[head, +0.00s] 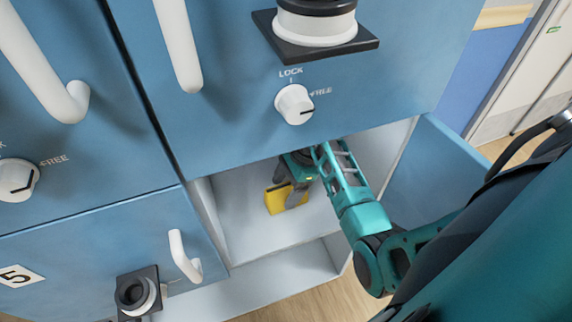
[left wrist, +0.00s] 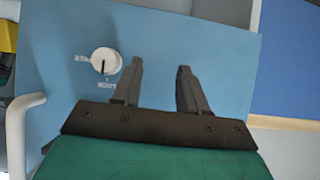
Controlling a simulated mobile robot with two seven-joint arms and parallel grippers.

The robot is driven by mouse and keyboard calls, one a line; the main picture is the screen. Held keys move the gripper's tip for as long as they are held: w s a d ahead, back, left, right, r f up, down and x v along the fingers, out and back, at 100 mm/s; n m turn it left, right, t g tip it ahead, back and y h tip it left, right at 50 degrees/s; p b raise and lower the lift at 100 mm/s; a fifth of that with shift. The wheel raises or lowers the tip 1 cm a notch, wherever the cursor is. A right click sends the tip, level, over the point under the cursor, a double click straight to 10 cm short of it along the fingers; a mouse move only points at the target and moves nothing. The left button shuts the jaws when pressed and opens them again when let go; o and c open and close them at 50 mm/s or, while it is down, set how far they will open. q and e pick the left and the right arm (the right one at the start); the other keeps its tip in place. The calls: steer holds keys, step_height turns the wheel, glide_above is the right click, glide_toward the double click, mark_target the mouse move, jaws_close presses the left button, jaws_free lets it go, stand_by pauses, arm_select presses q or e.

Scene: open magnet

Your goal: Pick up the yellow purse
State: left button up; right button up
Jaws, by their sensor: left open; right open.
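The yellow purse (head: 276,199) sits on the pale floor of an open compartment (head: 245,237) in the blue locker, in the head view. My right arm reaches into this compartment from the right. My right gripper (head: 292,198) is open at the purse, with its grey fingers covering part of it. I cannot tell whether the fingers touch it. My left gripper (left wrist: 155,75) is open and empty in the left wrist view, in front of a blue panel with a white knob (left wrist: 106,61).
Blue locker doors with white handles (head: 183,255) surround the compartment. A LOCK/FREE knob (head: 294,104) sits on the panel above. The compartment's open door (head: 432,180) stands at the right beside my right arm. Wooden floor (head: 325,301) shows below.

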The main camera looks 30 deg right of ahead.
steer(key=shift+f, duration=0.25)
stand_by(0.3)
steer(key=c, duration=1.1)
steer(key=shift+c, duration=0.3)
steer(key=shift+r, duration=0.2)
